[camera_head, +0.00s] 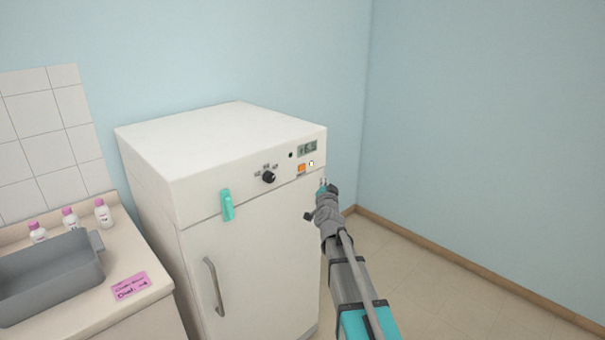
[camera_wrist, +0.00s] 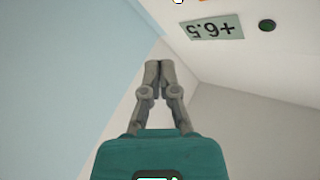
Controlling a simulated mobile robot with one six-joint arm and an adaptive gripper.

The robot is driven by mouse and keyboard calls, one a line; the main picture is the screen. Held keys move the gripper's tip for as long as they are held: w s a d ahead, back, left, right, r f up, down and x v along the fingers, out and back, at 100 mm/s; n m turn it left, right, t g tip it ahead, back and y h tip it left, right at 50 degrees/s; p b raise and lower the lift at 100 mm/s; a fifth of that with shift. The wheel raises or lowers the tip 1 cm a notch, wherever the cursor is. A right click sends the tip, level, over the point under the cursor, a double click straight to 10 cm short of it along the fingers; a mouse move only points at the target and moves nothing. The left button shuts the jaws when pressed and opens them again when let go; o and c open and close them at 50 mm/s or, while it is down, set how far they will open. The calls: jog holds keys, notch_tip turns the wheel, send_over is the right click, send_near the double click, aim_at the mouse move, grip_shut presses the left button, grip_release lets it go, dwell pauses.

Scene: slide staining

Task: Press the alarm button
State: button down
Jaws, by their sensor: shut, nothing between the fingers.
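A white refrigerator-like cabinet (camera_head: 250,150) has a control panel along its upper front. On the panel's right are a square orange button (camera_head: 301,168) and a small white button (camera_head: 311,163), below a display (camera_head: 307,148). I cannot read which one is the alarm button. My gripper (camera_head: 323,183) is just right of and below these buttons, apparently apart from the panel. In the wrist view my gripper (camera_wrist: 158,66) has its fingertips together and empty. The white button (camera_wrist: 178,1) is cut by the top edge.
A black knob (camera_head: 269,177) and a teal clip-like piece (camera_head: 227,205) are on the cabinet front, above a door handle (camera_head: 214,286). A counter at left holds a grey basin (camera_head: 55,275), several bottles and a pink label (camera_head: 130,287). The floor at right is clear.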

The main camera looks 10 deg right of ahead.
aim_at(305, 167)
jog(key=shift+w+d+r+m+h, duration=0.15)
jog(key=shift+d+m+h, duration=0.25)
jog(key=shift+d, duration=0.1)
jog(key=shift+w+a, duration=0.85)
jog(key=shift+w, duration=0.35)
jog(key=shift+w+a, duration=0.8)
jog(key=shift+w, duration=0.45)
jog(key=shift+w+a, duration=0.85)
jog(key=shift+w, duration=0.35)
jog(key=shift+w+a, duration=0.45)
jog(key=shift+w, duration=0.15)
jog(key=shift+s+d, duration=0.1)
jog(key=shift+s, duration=0.05)
dwell(0.5)
jog(key=shift+s+d, duration=0.35)
jog(key=shift+s, duration=0.1)
dwell(0.3)
jog(key=shift+s+d, duration=0.7)
jog(key=shift+s, duration=0.35)
jog(key=shift+s+d, duration=0.7)
jog(key=shift+s, duration=0.35)
